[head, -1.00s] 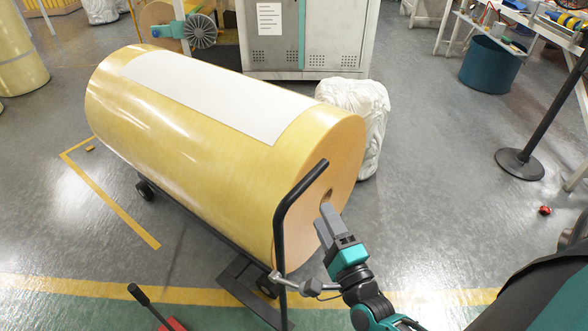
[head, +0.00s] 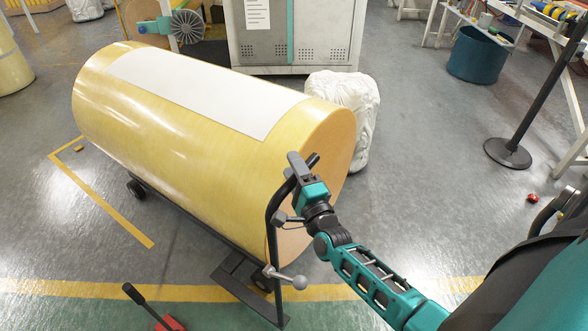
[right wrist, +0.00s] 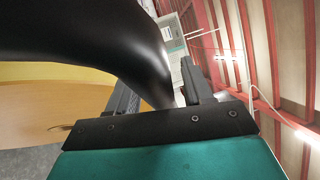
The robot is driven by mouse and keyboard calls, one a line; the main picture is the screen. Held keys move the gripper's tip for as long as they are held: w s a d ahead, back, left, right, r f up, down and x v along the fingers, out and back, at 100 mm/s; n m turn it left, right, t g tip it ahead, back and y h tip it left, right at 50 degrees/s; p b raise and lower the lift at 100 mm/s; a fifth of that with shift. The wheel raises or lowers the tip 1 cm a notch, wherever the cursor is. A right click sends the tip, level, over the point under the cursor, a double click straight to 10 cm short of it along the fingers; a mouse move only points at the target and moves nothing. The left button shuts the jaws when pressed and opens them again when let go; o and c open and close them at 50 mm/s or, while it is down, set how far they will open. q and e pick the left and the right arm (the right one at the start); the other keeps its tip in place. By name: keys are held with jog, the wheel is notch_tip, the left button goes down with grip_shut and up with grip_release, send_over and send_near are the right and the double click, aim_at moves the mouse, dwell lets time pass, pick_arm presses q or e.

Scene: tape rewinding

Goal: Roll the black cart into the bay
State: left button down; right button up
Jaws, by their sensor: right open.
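The black cart (head: 237,270) stands on the floor under a big yellow roll (head: 190,135) with a white sheet along its top. The cart's bent black handle (head: 272,235) rises at the roll's near end. My right gripper (head: 302,166) is at the handle's top, with its jaws open. In the right wrist view the thick black handle (right wrist: 85,30) runs between the open fingers (right wrist: 160,90); I cannot tell whether they touch it. Yellow floor lines (head: 105,200) form a corner left of the cart; I cannot tell whether they mark the bay. My left gripper is out of view.
A lever with a round knob (head: 299,282) is low by the handle. A red jack-like tool (head: 165,324) is at the bottom edge. A white wrapped bundle (head: 345,105) stands behind the roll's end. A black post (head: 508,153) stands at right. Open floor lies between.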

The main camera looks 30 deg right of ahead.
grip_shut()
dwell(0.4)
dwell(1.0)
